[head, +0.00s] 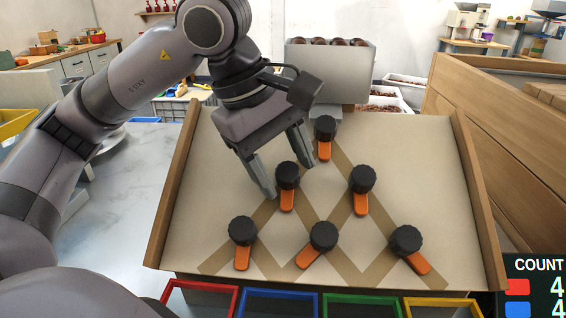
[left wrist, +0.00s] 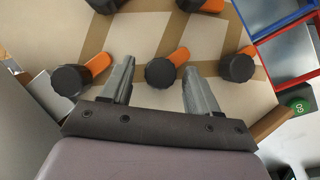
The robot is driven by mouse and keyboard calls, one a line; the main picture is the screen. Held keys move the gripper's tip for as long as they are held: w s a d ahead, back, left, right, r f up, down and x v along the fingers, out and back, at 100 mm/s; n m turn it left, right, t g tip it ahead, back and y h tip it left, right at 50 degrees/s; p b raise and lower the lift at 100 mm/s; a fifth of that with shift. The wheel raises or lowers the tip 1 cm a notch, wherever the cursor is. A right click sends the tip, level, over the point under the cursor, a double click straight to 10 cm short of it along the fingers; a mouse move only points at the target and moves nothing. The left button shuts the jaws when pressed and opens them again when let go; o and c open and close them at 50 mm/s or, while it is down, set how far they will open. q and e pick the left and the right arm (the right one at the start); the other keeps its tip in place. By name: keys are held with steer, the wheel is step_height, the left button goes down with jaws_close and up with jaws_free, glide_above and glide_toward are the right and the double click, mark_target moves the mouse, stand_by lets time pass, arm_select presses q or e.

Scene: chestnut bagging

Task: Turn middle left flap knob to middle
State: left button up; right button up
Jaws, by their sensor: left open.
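The middle left flap knob (head: 287,175) is black and ridged, on a sloped beige board (head: 400,135). Its orange flap (head: 287,201) points almost straight down the slope in the head view. My left gripper (head: 289,173) is open, with one finger on the left of this knob and the other at its upper right. In the left wrist view the knob (left wrist: 160,73) sits between the two fingertips (left wrist: 158,68), with a gap on each side, and its flap points up and right. I cannot tell whether the fingertips touch the board. My right gripper is not in view.
The top knob (head: 325,127), middle right knob (head: 362,179) and bottom left knob (head: 241,230) stand close by. The bottom middle flap (head: 308,257) points down-left. Wooden side walls (head: 172,190) edge the board. Coloured bins (head: 280,304) lie below it; a chestnut hopper (head: 335,65) stands behind.

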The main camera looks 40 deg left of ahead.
arm_select(q)
steer(key=p+v, duration=0.1)
steer(key=v, duration=0.6)
steer(key=shift+s, duration=0.1)
stand_by(0.5)
